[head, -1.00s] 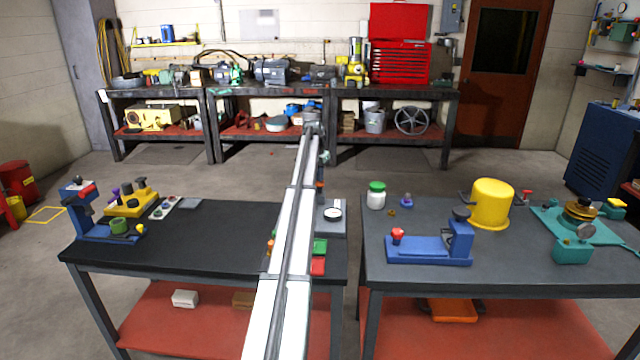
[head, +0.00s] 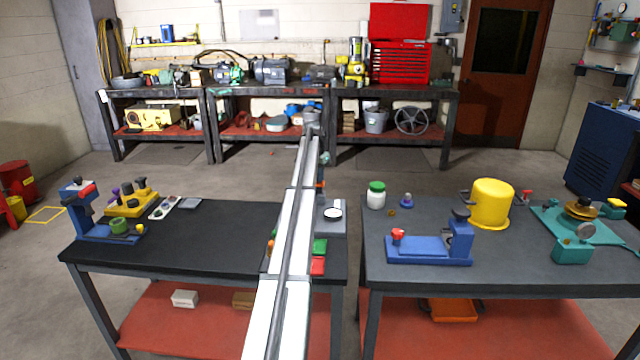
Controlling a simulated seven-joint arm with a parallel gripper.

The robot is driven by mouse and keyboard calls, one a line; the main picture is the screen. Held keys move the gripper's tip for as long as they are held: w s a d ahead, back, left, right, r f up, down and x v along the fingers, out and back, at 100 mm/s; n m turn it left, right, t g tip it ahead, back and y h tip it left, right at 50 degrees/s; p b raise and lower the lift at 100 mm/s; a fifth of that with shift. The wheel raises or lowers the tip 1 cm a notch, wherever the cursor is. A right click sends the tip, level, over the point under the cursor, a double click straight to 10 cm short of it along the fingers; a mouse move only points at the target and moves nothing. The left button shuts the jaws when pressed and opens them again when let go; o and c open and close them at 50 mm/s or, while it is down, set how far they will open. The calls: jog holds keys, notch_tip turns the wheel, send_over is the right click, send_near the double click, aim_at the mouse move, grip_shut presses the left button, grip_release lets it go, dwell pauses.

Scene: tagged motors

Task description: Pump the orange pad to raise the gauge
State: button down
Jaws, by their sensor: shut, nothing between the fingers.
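The gauge (head: 333,213), a small round white dial, sits on a grey block (head: 331,230) at the right side of the left table, just right of my arm. Its needle is too small to read. A small orange patch (head: 271,243) shows at the left edge of my arm, low over the same table; I cannot tell whether it is the orange pad. My arm covers most of this spot. My gripper is hidden behind the arm, so its contact with the pad cannot be seen.
Green (head: 319,247) and red (head: 318,265) pieces lie right of my arm. A blue fixture (head: 108,228) and a yellow block (head: 130,204) stand at the left table's far left. The right table (head: 500,275) is separated by a gap. The left table's middle is clear.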

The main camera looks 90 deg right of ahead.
jog(key=shift+f, duration=1.1)
jog(key=shift+r, duration=1.6)
jog(key=shift+f, duration=0.2)
jog(key=shift+f, duration=1.45)
jog(key=shift+r, duration=1.6)
